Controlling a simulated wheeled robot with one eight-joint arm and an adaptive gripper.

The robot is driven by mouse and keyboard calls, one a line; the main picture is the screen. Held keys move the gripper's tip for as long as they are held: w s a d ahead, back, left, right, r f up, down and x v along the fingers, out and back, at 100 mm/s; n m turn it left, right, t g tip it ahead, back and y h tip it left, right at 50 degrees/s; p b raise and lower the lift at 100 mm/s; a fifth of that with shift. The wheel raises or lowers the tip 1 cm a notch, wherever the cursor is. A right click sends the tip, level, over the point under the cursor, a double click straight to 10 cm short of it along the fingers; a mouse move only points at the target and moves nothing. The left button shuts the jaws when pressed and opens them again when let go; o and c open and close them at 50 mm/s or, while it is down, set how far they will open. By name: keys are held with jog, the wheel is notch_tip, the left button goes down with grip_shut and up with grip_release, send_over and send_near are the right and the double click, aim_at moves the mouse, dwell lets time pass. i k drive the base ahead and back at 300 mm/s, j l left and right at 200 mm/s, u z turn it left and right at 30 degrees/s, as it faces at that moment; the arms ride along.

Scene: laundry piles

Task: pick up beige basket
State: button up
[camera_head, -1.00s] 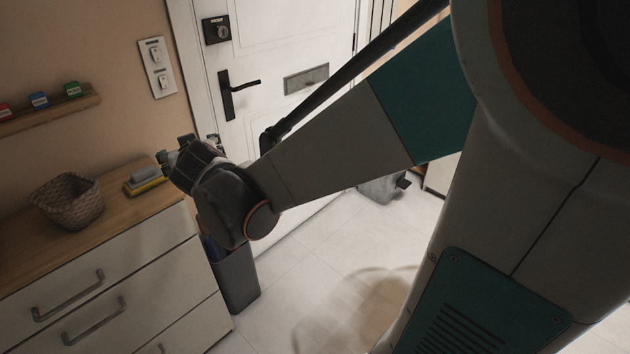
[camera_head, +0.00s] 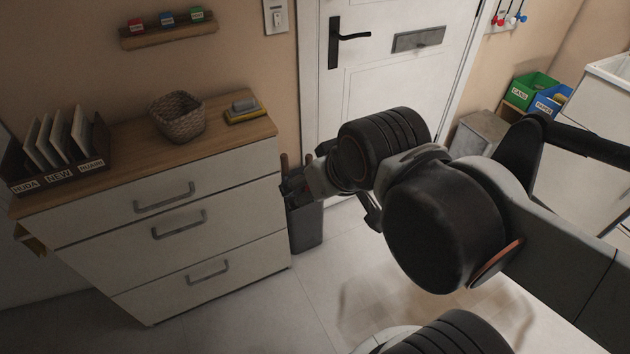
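The beige woven basket (camera_head: 178,118) stands upright on the wooden top of a white dresser (camera_head: 215,245), left of centre in the head view. It looks empty. My gripper (camera_head: 292,184) is at the end of my arm, to the right of the dresser and below the level of its top. It is apart from the basket, which nothing touches. The gripper's fingers are small and dark against the bin behind them, so I cannot tell whether they are open or shut.
On the dresser, a sorter box (camera_head: 60,165) with upright panels stands left of the basket, and a yellow sponge with a grey block (camera_head: 245,111) lies right. A wall shelf (camera_head: 168,30) hangs above. A grey bin (camera_head: 305,222) stands beside the dresser, before the door (camera_head: 390,75).

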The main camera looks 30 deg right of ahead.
aim_at(180, 116)
jog(key=i+j+z, duration=0.2)
jog(key=j+z, duration=0.15)
jog(key=i+j+z, duration=0.1)
jog(key=j+z, duration=0.25)
jog(key=i+j+z, duration=0.1)
jog(key=j+z, duration=0.25)
